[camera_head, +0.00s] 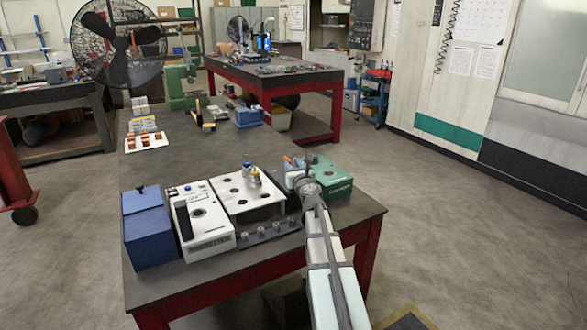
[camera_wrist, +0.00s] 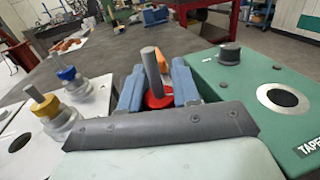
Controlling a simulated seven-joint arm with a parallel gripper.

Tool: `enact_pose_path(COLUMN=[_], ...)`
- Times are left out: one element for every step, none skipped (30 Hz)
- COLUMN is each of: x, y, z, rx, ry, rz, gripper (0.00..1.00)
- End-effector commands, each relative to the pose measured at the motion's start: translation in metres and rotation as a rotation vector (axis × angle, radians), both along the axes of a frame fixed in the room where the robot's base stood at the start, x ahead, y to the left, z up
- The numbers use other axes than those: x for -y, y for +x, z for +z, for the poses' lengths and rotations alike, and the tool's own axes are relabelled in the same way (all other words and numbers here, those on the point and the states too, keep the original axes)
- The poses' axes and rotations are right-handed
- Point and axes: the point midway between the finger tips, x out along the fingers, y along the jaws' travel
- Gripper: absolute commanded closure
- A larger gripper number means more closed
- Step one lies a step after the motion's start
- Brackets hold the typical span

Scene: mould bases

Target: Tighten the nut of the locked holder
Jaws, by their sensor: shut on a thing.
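My gripper (camera_wrist: 159,88) has its two blue fingers closed around a tool holder with a red ring (camera_wrist: 160,99) and an upright, slightly tilted grey shank (camera_wrist: 152,68). The holder's lower part is hidden by the gripper body, and no nut can be made out there. In the head view my gripper (camera_head: 306,183) is at the left side of the green box (camera_head: 332,186). Two other holders, one with a blue ring (camera_wrist: 67,73) and one with a yellow ring (camera_wrist: 45,105), stand upright on the white plate (camera_head: 228,204), left of my gripper.
A rail with several grey knobs (camera_head: 268,232) lies in front of the white plate. Left of it are a white device (camera_head: 203,231) and a blue box (camera_head: 147,235). An orange item (camera_wrist: 174,55) is just behind my fingers.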

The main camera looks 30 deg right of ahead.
Motion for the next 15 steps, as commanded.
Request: enact_pose_path(x=[0.0008, 0.0009, 0.0009, 0.0009, 0.0009, 0.0009, 0.0008, 0.0006, 0.0005, 0.0004, 0.0004, 0.0004, 0.0003, 0.0004, 0.0004], y=[0.0017, 0.0016, 0.0017, 0.0017, 0.0017, 0.0017, 0.0018, 0.0018, 0.0017, 0.0017, 0.0016, 0.0015, 0.0014, 0.0012, 0.0011], z=[0.0034, 0.0034, 0.0035, 0.0035, 0.0035, 0.0036, 0.0035, 0.0035, 0.0032, 0.0030, 0.0027, 0.0024, 0.0023, 0.0021, 0.0018], rx=[0.004, 0.004, 0.004, 0.004, 0.005, 0.005, 0.004, 0.004, 0.004, 0.004, 0.003, 0.003, 0.003, 0.003, 0.002], ry=[0.001, 0.001, 0.001, 0.001, 0.000, 0.001, 0.001, 0.001, 0.000, 0.000, 0.000, 0.000, 0.000, 0.000, 0.000], rz=[-0.001, -0.001, -0.001, -0.001, -0.001, -0.001, 0.000, 0.000, 0.000, 0.000, 0.000, 0.000, 0.000, 0.000, 0.000], gripper=[0.99, 0.99, 0.66, 0.63, 0.60, 0.57, 0.54, 0.51, 0.47, 0.44, 0.44, 0.44, 0.44, 0.44, 0.44])
